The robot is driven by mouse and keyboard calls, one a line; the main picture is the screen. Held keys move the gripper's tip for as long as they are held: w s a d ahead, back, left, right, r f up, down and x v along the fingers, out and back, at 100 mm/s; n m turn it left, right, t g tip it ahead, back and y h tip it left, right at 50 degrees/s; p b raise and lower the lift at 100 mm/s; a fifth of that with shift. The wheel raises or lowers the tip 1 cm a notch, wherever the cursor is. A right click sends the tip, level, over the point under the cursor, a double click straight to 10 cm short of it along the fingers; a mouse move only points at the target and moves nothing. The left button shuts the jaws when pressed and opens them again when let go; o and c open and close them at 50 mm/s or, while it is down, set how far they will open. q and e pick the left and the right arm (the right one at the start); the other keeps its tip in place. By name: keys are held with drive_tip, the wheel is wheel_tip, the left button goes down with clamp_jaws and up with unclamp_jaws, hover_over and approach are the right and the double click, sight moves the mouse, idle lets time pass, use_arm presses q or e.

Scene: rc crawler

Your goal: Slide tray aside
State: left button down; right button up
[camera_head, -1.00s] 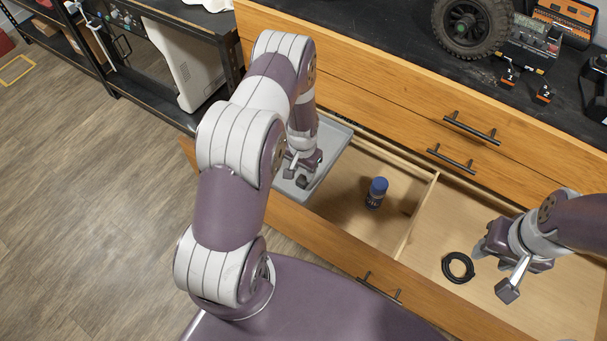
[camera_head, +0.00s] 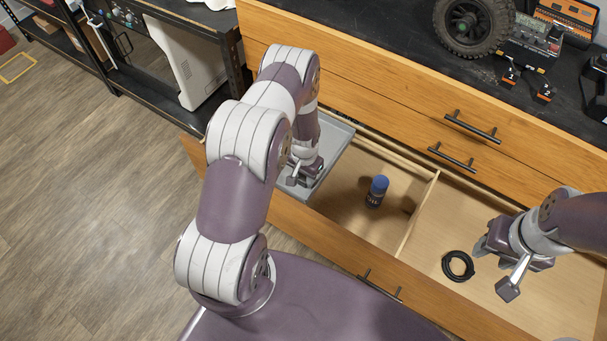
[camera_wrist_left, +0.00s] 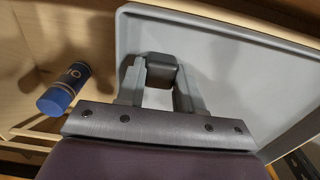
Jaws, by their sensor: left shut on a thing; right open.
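The grey tray (camera_head: 338,150) sits at the left end of the open wooden drawer, partly covered by my left arm. In the left wrist view the tray (camera_wrist_left: 225,95) is a shallow pan with a raised rim. My left gripper (camera_head: 299,181) is down at the tray. The left wrist view shows its fingers (camera_wrist_left: 160,75) on either side of a small dark grey block (camera_wrist_left: 162,68) at the tray, shut on it. My right gripper (camera_head: 500,270) is open and empty above the drawer's right compartment.
Bare drawer floor surrounds the bottle.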

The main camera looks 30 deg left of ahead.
use_arm(q)
drive_tip(key=s+d+b, duration=0.2)
drive_tip(key=d+b, duration=0.1)
drive_tip(key=d, duration=2.4)
drive_tip(key=shift+b, duration=0.3)
drive_tip(key=c, duration=1)
unclamp_jaws()
drive_tip(key=shift+d, duration=0.15)
drive_tip(key=shift+s, duration=0.1)
wheel_tip(320, 180, up, 13)
drive_tip(key=shift+f, duration=0.15)
